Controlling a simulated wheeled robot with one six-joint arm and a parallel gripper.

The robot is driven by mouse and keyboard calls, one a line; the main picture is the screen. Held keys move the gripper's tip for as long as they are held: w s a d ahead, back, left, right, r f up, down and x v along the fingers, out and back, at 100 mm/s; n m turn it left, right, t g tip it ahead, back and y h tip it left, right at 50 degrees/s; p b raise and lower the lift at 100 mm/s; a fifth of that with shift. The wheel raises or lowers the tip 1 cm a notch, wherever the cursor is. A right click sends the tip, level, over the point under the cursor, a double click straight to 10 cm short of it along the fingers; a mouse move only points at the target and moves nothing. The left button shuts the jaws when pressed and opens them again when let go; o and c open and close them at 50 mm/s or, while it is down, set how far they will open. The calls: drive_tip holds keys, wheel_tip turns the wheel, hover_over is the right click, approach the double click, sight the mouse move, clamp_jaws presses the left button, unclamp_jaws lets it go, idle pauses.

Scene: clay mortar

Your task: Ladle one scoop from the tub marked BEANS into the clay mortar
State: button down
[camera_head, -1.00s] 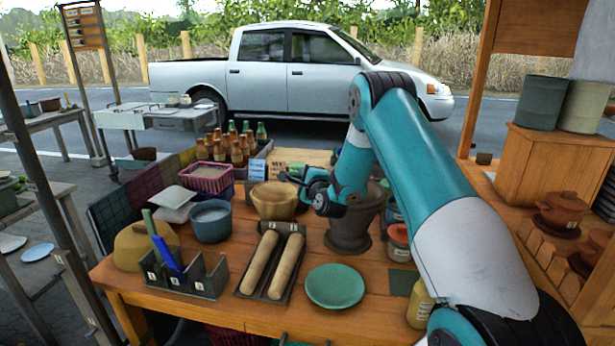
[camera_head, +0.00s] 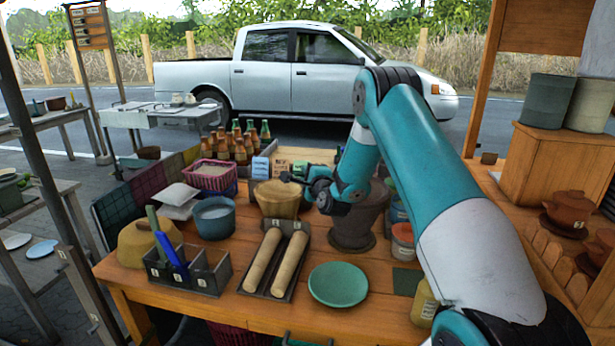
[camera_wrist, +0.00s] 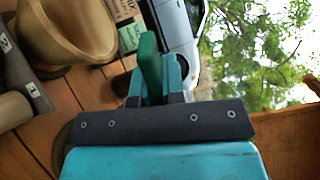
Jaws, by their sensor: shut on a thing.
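My gripper (camera_head: 303,178) is above the table, between the tan bowl (camera_head: 277,200) and the dark grey-brown clay mortar (camera_head: 352,228). In the wrist view its jaws (camera_wrist: 155,88) are shut on a green handle (camera_wrist: 150,58). The scoop end of the held thing cannot be made out. The tan bowl shows at the upper left of the wrist view (camera_wrist: 68,35). The mortar stands upright, partly hidden behind my arm. Small signs (camera_head: 260,167) stand behind the tan bowl. I cannot read BEANS on any of them, so the tub is not identified.
A blue tub (camera_head: 214,220) with pale contents stands left. A rack (camera_head: 200,276) holds green and blue handles. Two rollers (camera_head: 262,262) lie in a tray beside a green plate (camera_head: 338,285). Several bottles (camera_head: 240,145) stand behind. A red-lidded jar (camera_head: 403,240) stands right of the mortar.

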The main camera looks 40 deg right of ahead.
drive_tip(key=d+r+m+p, duration=0.1)
drive_tip(key=r+m+p, duration=0.1)
drive_tip(key=r+p, duration=0.1)
drive_tip(key=d+r+m+p, duration=0.1)
drive_tip(key=r+m+p, duration=0.1)
drive_tip(key=r+p, duration=0.1)
drive_tip(key=s+d+r+m+p, duration=0.1)
drive_tip(key=r+m+p, duration=0.1)
drive_tip(key=r+p, duration=0.1)
drive_tip(key=shift+r, duration=0.3)
drive_tip(key=s+d+r+m+p, duration=0.2)
drive_tip(key=d+r+m+p, duration=0.2)
drive_tip(key=d+m+p, duration=0.2)
drive_tip(key=shift+d+r+m, duration=0.4)
drive_tip(key=shift+d+m, duration=0.35)
drive_tip(key=shift+m, duration=0.15)
